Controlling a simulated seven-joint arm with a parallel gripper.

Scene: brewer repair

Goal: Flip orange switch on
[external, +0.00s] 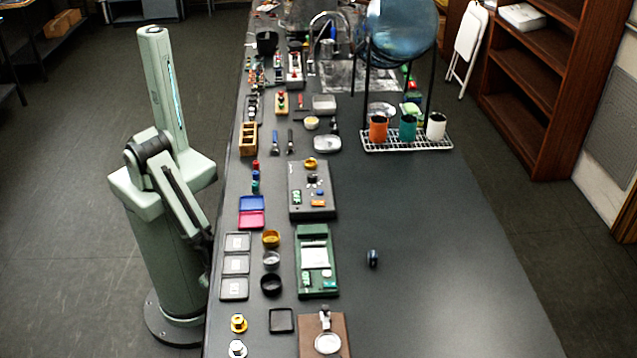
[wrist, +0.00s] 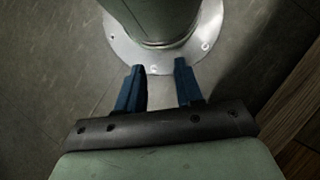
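A small orange piece (external: 318,203), which looks like the orange switch, sits at the front of a dark grey panel (external: 325,178) on the bench. It is too small to tell its position. The panel also bears a gold round part (external: 310,163), a dark knob and a green part (external: 297,197). My gripper (wrist: 159,66) shows in the wrist view with two blue fingers apart and nothing between them. It points down at the floor near my own round base plate. In the external view my arm is folded beside the bench's left edge, and the fingers cannot be made out.
The long black bench (external: 430,250) is bare on its right side, except for a small dark blue object (external: 372,258). A green board (external: 315,235) lies in front of the panel. Small containers line the left edge. A wire rack (external: 400,146) with cups stands farther back.

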